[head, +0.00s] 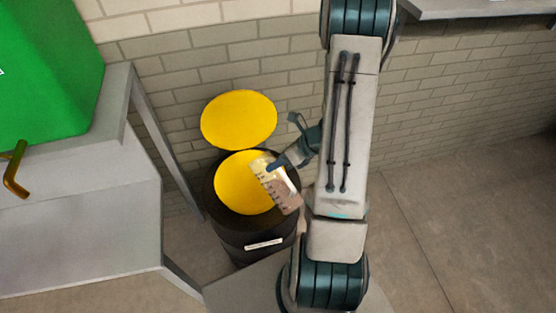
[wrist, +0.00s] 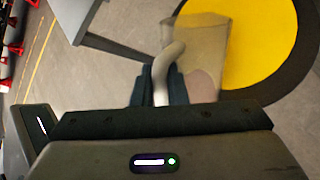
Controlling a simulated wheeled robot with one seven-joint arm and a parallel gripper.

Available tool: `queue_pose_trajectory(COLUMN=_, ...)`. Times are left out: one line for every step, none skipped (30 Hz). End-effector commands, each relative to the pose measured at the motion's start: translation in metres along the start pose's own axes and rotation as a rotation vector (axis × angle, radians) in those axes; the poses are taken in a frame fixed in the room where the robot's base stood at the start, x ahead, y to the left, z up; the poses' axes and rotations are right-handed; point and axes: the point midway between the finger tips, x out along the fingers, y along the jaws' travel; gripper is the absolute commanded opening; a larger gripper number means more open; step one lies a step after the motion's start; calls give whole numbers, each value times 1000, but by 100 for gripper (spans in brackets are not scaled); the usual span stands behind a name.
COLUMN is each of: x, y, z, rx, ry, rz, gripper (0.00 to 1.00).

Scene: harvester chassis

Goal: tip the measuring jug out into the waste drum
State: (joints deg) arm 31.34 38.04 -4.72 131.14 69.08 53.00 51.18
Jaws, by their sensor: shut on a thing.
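The measuring jug (head: 277,186) is clear with dark marks and holds something brownish toward its lower end. It is tilted over the right part of the waste drum's opening in the head view. My gripper (head: 273,166) is shut on the jug's handle; in the wrist view the fingers (wrist: 163,88) close around the pale handle of the jug (wrist: 203,45). The waste drum (head: 258,236) is black with a yellow inside, and its yellow lid (head: 239,118) stands open at the back. The drum's yellow round (wrist: 252,40) also shows beside and behind the jug in the wrist view.
A grey metal bench (head: 80,225) stands left of the drum, with a green container (head: 45,75) and a brass tap (head: 15,170) on it. A brick wall (head: 165,65) is close behind. A grey shelf (head: 470,9) is at upper right. The floor at right is clear.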

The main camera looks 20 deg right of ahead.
Motion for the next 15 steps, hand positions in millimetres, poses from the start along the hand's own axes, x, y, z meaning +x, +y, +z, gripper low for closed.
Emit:
queue_pose_trajectory(x=-1, y=1, z=3, rx=6, ry=13, rz=2, gripper=0)
queue_pose_trajectory(x=-1, y=1, z=4, rx=12, ry=22, rz=2, gripper=0)
queue_pose_trajectory(x=0, y=0, z=4, rx=19, ry=33, rz=2, gripper=0)
queue_pose_trajectory(x=1, y=0, z=5, rx=23, ry=41, rz=2, gripper=0)
queue_pose_trajectory(x=2, y=-1, z=5, rx=30, ry=49, rz=2, gripper=0)
queue_pose_trajectory(x=2, y=-1, z=6, rx=36, ry=59, rz=2, gripper=0)
queue_pose_trajectory(x=3, y=-2, z=6, rx=42, ry=67, rz=2, gripper=0)
queue_pose_trajectory(x=4, y=-2, z=7, rx=48, ry=76, rz=2, gripper=0)
queue_pose_trajectory(x=6, y=-4, z=7, rx=55, ry=88, rz=2, gripper=0)
queue_pose_trajectory(x=7, y=-4, z=8, rx=62, ry=97, rz=2, gripper=0)
queue_pose_trajectory(x=8, y=-5, z=8, rx=67, ry=106, rz=3, gripper=0)
queue_pose_trajectory(x=10, y=-6, z=9, rx=75, ry=118, rz=4, gripper=0)
queue_pose_trajectory(x=12, y=-7, z=9, rx=81, ry=127, rz=4, gripper=0)
queue_pose_trajectory(x=13, y=-8, z=10, rx=86, ry=135, rz=3, gripper=0)
queue_pose_trajectory(x=14, y=-9, z=10, rx=95, ry=147, rz=2, gripper=0)
